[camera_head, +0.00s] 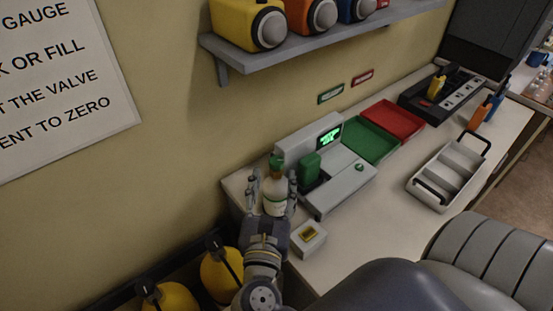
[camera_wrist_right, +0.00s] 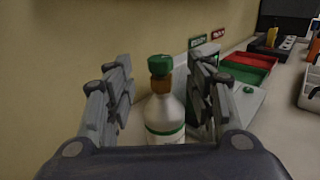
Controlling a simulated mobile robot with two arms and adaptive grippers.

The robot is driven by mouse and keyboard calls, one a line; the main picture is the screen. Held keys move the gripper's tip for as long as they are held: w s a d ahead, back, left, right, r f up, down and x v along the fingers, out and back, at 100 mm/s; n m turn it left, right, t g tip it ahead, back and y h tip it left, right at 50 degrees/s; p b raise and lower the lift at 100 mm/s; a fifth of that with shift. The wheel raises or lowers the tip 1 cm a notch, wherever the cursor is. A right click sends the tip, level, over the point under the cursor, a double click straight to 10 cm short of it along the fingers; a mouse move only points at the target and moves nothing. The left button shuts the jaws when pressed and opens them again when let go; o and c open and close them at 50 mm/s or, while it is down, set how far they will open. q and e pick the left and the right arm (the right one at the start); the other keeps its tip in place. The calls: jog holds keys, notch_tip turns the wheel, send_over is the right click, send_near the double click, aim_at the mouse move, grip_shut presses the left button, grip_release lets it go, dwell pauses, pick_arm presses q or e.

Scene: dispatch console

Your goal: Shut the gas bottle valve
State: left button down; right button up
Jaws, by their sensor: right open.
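The gas bottle (camera_head: 274,194) is small and white with a green band. It stands upright at the left end of the console table, near the wall. Its valve (camera_head: 276,162) is a green knob on a brass-coloured neck. In the right wrist view the bottle (camera_wrist_right: 165,115) and the green valve (camera_wrist_right: 160,65) show between the fingers. My right gripper (camera_head: 271,180) is open, with one finger on each side of the bottle. In the right wrist view gaps show between the fingers (camera_wrist_right: 160,95) and the bottle. My left gripper is not in view.
A grey device with a lit green display (camera_head: 329,137) stands right of the bottle. A small white box (camera_head: 309,238) lies in front. Yellow cylinders (camera_head: 220,275) stand below left.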

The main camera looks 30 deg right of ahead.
aim_at(276, 164)
jog(key=p+x, duration=0.1)
jog(key=x, duration=0.5)
jog(key=shift+r+p, duration=0.1)
jog(key=shift+p, duration=0.25)
jog(key=shift+w+d, duration=0.4)
jog(key=shift+w, duration=0.1)
jog(key=c, duration=1.1)
